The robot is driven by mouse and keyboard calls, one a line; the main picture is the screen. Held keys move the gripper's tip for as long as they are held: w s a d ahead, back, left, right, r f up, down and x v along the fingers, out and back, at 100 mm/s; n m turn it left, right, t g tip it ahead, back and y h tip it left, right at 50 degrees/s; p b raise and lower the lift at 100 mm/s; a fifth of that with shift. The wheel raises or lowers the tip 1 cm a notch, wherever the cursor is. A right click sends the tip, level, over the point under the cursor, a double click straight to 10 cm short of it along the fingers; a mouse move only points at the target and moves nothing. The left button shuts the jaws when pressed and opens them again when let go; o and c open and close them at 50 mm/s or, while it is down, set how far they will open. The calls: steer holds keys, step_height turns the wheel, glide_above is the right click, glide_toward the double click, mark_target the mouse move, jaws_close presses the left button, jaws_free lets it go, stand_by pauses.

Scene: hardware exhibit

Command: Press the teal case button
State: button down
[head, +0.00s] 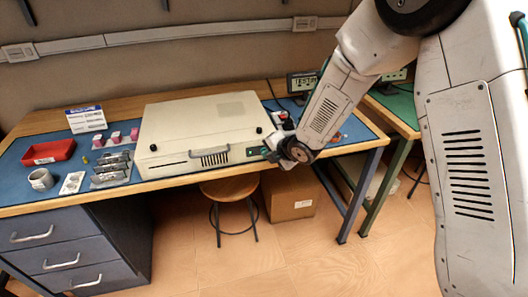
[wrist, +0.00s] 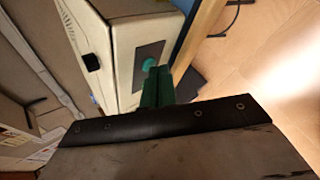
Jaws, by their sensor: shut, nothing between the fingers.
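The cream case (head: 185,125) lies flat on the blue mat of the workbench. In the wrist view the case (wrist: 115,30) shows a dark panel (wrist: 150,52) on its side, with a round teal button (wrist: 148,64) on it. My gripper (wrist: 157,72) is shut and empty, its dark green fingers pointing at the panel. The fingertips are right by the button and partly overlap it; I cannot tell whether they touch it.
A red tray (head: 48,152), a grey mug (head: 41,179), a white-blue box (head: 86,118) and several small metal parts lie left of the case. A stool (head: 230,188) and a cardboard box (head: 288,196) are below the bench edge.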

stand_by(0.4)
steer(key=shift+s+d, duration=0.2)
steer(key=shift+s, duration=0.55)
steer(key=shift+s+d, duration=0.25)
steer(key=shift+s, duration=0.55)
steer(key=shift+s+d, duration=0.2)
steer(key=shift+s, duration=0.6)
steer(key=shift+s+d, duration=0.25)
steer(key=shift+s, duration=0.55)
